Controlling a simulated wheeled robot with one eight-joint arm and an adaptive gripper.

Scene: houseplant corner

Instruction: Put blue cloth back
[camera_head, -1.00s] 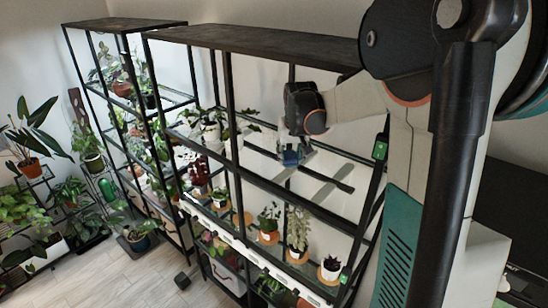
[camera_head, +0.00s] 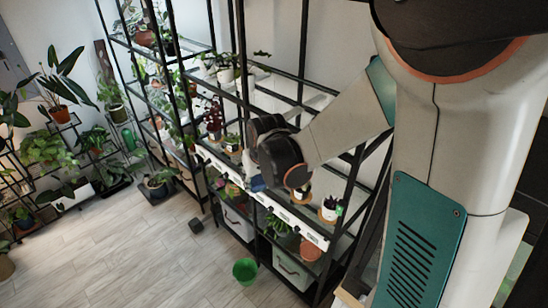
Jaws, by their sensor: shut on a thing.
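My gripper (camera_head: 257,178) is at the front of the plant shelf (camera_head: 242,102), near the white labelled edge strip. The dark wrist above it hides most of the fingers. A small blue patch, the blue cloth (camera_head: 257,184), shows just below the wrist, and my gripper is shut on it. Most of the cloth is hidden, and I cannot tell whether it touches the shelf.
Potted plants stand on the shelf, including a white pot (camera_head: 329,212) right of my wrist.

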